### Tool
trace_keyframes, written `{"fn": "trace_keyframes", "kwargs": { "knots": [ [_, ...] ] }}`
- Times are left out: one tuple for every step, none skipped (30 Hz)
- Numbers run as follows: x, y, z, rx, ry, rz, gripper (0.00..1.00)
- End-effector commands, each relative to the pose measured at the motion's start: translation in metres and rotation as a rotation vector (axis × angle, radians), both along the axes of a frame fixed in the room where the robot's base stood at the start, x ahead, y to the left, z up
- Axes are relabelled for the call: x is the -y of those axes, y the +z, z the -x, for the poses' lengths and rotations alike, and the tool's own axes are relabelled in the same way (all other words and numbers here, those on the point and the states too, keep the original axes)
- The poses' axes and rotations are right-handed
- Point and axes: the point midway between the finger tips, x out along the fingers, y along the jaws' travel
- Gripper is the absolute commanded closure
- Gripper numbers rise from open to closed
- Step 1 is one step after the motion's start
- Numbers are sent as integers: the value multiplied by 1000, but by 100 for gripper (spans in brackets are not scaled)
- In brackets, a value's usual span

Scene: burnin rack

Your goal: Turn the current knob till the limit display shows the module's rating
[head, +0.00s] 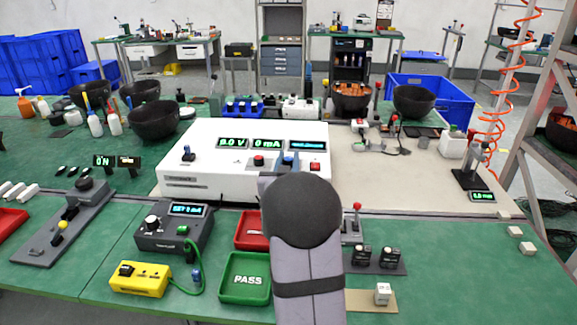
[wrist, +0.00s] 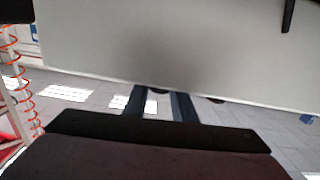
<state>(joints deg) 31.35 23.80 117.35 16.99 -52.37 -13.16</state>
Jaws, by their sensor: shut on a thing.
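The white supply unit (head: 245,185) stands mid-table with green displays: "9.0 V" (head: 232,142), "0 mA" (head: 267,143) and a third, bluish limit display (head: 307,145) too small to read. The knob is mostly hidden; a dark rounded edge (wrist: 215,99) shows beside the fingers. In the head view my arm covers the gripper. I cannot make out the module's rating.
A grey box (head: 175,236) reading "SET 0 mA" and a yellow box (head: 140,279) with a green cable stand front left. A green PASS tray (head: 245,278) and a red tray (head: 250,230) lie beside my arm. The beige mat (head: 400,185) has free room.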

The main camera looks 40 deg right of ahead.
Motion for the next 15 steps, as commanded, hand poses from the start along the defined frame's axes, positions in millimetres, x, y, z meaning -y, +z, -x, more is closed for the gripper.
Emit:
{"fn": "trace_keyframes", "kwargs": {
  "knots": [
    [2, 0, 0, 9, 20, 6, 98],
    [2, 0, 1, 9, 35, 7, 98],
    [2, 1, 1, 10, 53, 8, 98],
    [1, 1, 0, 9, 67, 8, 98],
    [2, 1, 1, 8, 80, 8, 98],
    [2, 2, 1, 10, 98, 9, 98],
    [1, 2, 0, 11, 111, 9, 98],
    [1, 2, 0, 10, 124, 10, 98],
    [1, 3, 0, 10, 141, 10, 98],
    [1, 3, 0, 11, 154, 11, 98],
    [1, 3, 0, 10, 165, 10, 98],
    [1, 4, 0, 11, 178, 11, 98],
    [1, 4, 0, 10, 188, 11, 98],
    [0, 4, 0, 9, 196, 10, 98],
    [0, 4, 0, 8, 204, 11, 98]
  ]
}}
